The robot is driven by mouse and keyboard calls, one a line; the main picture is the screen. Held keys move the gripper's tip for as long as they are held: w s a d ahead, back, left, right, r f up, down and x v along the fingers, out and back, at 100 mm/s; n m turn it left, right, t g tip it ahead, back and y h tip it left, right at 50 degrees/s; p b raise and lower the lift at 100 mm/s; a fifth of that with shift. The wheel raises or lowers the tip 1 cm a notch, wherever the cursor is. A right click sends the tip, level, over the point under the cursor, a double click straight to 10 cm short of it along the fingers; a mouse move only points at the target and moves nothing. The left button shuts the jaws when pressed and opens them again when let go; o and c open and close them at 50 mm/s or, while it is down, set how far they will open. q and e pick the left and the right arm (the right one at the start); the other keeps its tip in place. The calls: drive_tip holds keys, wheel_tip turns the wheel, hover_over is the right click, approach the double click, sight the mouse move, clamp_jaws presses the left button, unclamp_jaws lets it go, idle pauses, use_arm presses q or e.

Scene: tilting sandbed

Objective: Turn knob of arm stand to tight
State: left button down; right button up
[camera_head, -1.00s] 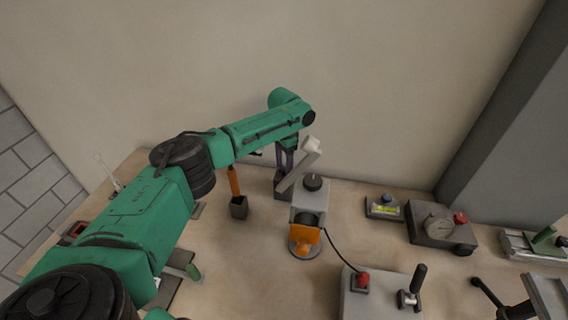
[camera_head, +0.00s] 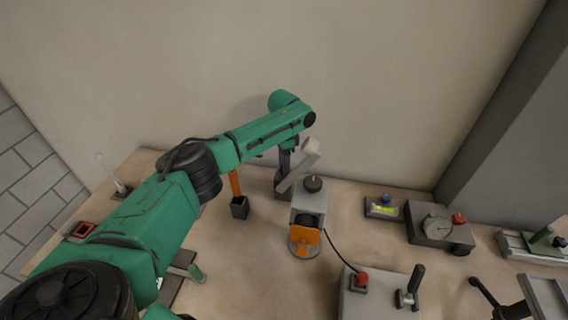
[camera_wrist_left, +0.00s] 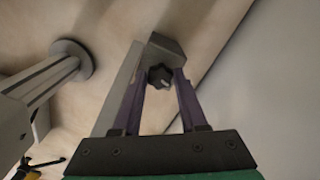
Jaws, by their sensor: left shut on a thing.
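The arm stand shows in the head view as a light grey tilted bar (camera_head: 297,172) near the wall, with a pale block at its upper end. Its black lobed knob (camera_wrist_left: 160,76) shows in the left wrist view, beside a grey block (camera_wrist_left: 168,47). My left gripper (camera_head: 285,163) reaches down at the stand from the left. In the wrist view its two purple-grey fingers (camera_wrist_left: 161,80) converge on the knob and are shut on it. The knob is hidden in the head view. Which way it is turned cannot be told. My right gripper is not in view.
A control box (camera_head: 381,300), a gauge box (camera_head: 440,232) and a level (camera_head: 383,208) lie to the right.

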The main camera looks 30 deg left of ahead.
use_arm(q)
drive_tip(key=m, duration=0.3)
drive_tip(key=shift+r+m+p, duration=0.1)
drive_tip(key=shift+m+p, duration=0.2)
drive_tip(key=shift+m, duration=0.1)
drive_tip(key=m, duration=0.9)
drive_tip(key=shift+w+m, duration=0.1)
drive_tip(key=shift+m, duration=1.9)
drive_tip(key=c, duration=0.8)
unclamp_jaws()
drive_tip(key=shift+o, duration=0.3)
